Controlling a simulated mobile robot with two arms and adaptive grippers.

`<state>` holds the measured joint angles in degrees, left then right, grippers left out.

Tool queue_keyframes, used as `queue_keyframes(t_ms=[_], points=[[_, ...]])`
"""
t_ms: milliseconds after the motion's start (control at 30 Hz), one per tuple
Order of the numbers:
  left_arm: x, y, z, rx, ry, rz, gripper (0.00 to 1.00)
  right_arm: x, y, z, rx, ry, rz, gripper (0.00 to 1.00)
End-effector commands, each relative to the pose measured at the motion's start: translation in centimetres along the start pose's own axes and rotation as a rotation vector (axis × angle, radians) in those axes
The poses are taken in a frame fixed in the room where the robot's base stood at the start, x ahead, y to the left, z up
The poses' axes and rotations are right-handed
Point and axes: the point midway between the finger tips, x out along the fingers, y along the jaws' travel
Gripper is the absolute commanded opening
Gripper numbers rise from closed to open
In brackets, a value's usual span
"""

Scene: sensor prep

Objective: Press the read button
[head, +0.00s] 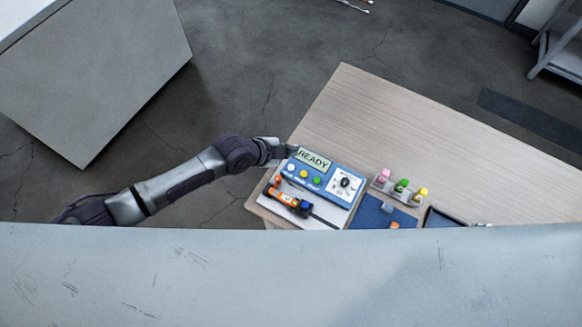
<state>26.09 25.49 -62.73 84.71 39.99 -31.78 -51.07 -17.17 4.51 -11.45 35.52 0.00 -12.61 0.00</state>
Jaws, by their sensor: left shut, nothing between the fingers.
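A blue device (328,178) lies on the wooden table near its left edge. Its display (314,160) reads READY. A row of small coloured round buttons (303,174) runs below the display, and a dark dial (345,183) sits on a white panel at its right. I cannot read which button is the read button. My left gripper (288,149) is shut and empty at the device's upper left corner, close to the display's left end. I cannot tell whether it touches the device. My right gripper is not in view.
An orange and black handheld tool (290,199) lies on a white sheet in front of the device. A rack with pink, green and yellow-capped vials (401,187) and a blue mat (375,213) are to the right. The table's (420,125) back is clear. Its front is hidden.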

Motion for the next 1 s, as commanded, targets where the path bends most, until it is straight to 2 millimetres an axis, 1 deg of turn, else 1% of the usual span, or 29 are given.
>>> queue_keyframes(t_ms=[33,300,400,533,1000], points=[[0.9,0.7,0.6,-0.001,0.0,0.0,0.0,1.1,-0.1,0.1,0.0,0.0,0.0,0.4],[3.7,2.7,2.7,-0.001,0.0,0.001,0.0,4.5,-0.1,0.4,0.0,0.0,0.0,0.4],[4.4,3.2,3.2,-0.001,0.0,0.0,0.0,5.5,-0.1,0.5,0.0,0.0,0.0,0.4],[4.8,3.5,3.5,-0.001,0.0,0.0,0.0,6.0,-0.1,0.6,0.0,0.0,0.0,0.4],[4.8,3.5,3.5,-0.001,0.0,0.0,0.0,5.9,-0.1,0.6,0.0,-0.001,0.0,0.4]])
